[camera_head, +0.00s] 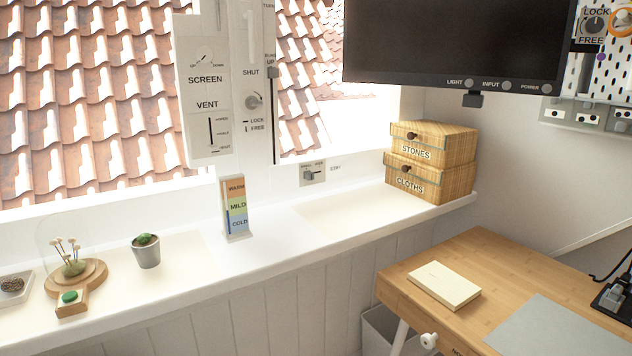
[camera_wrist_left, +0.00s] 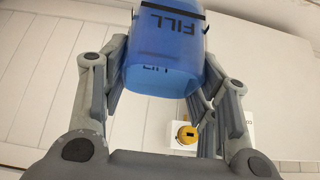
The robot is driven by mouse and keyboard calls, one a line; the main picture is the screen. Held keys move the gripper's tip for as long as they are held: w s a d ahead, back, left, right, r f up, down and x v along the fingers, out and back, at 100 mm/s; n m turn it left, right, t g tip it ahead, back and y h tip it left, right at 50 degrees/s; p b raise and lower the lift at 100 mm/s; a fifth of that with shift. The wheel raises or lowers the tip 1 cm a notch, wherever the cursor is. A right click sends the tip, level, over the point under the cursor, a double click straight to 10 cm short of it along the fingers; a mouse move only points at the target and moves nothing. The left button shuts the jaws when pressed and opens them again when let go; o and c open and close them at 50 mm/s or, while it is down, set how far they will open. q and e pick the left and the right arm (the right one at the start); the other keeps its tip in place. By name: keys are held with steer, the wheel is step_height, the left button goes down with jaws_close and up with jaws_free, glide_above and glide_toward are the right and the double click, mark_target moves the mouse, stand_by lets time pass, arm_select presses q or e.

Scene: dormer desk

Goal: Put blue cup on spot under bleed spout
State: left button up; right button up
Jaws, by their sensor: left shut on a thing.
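The blue cup (camera_wrist_left: 160,62), translucent with a black band and the word FILL, is in the left wrist view at the top centre. My left gripper (camera_wrist_left: 163,88) is shut on it, with a finger on each side. The cup's upper end is cut off by the frame edge. The head view shows neither the cup nor either gripper. I cannot make out a bleed spout or a marked spot under it in either view.
In the left wrist view, an orange round part (camera_wrist_left: 187,134) on a white block lies beyond the right finger, near pale panelling. The head view shows a sill (camera_head: 180,265) with a small plant pot (camera_head: 146,256), two wooden boxes (camera_head: 440,145) and a wooden desk (camera_head: 480,260).

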arm_select(q)
steer(key=w+d+r+m+h, duration=0.1)
steer(key=w+r, duration=0.3)
steer(key=r, duration=0.2)
steer(key=w+r+m, duration=0.1)
steer(key=w+r, duration=0.3)
steer(key=r, duration=0.2)
step_height(320, 180, up, 31)
steer(key=d+m+t+h+p, duration=0.1)
steer(key=m+p, duration=0.3)
steer(key=p, duration=1.2)
steer(key=shift+d+r+h, duration=0.2)
steer(key=shift+d+h, duration=0.05)
steer(key=shift+h, duration=0.45)
arm_select(e)
steer(key=s+d+g, duration=0.1)
steer(key=s+d, duration=0.2)
steer(key=s, duration=1.4)
arm_select(q)
steer(key=shift+s, duration=0.15)
arm_select(e)
steer(key=shift+f, duration=0.15)
steer(key=shift+c, duration=0.5)
arm_select(q)
steer(key=shift+d, duration=0.15)
